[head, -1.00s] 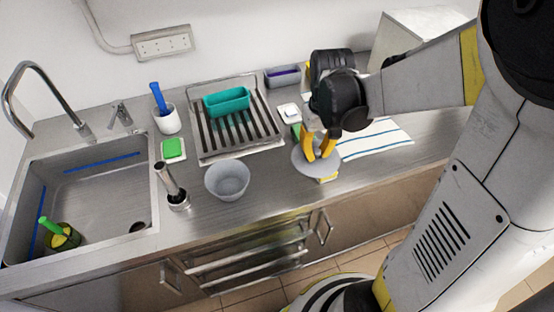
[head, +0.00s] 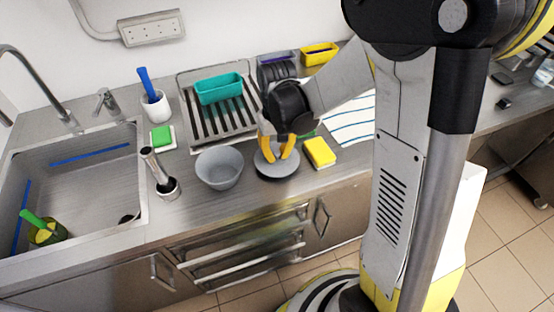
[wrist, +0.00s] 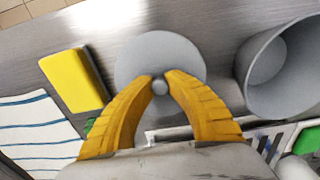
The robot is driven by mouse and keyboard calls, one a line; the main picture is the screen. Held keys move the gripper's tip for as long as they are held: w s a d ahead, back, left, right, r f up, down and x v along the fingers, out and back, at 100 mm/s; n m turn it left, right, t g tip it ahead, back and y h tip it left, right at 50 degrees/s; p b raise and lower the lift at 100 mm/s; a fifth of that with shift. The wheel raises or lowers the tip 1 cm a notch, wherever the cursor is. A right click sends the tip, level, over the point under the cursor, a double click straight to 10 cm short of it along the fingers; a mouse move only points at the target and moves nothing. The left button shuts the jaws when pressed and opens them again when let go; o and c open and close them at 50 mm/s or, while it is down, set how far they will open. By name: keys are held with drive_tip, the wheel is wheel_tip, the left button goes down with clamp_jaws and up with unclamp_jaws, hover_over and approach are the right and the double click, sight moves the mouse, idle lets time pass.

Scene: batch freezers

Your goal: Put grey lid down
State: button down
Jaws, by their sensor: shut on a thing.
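The grey lid (head: 277,164) is a round disc with a small knob on top. In the wrist view the lid (wrist: 160,58) lies flat between and beyond my fingertips. My gripper (head: 278,154) has yellow fingers and is shut on the lid's knob; it also shows in the wrist view (wrist: 160,82). The lid is at or just above the steel counter, with a dark shadow at its front edge; I cannot tell whether it touches. The lid sits between the grey bowl (head: 220,167) and a yellow sponge (head: 319,152). The open bowl also shows in the wrist view (wrist: 285,70).
A striped cloth (head: 352,117) lies right of the sponge. A drying rack (head: 205,137) with a teal tray (head: 218,88) stands behind. A metal tool (head: 158,172) stands left of the bowl, near the sink (head: 85,175). Bare counter (head: 245,205) lies in front.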

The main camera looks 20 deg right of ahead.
drive_tip(key=shift+f, duration=0.85)
drive_tip(key=shift+f, duration=0.15)
drive_tip(key=c, duration=1.4)
unclamp_jaws()
drive_tip(key=shift+b, duration=0.3)
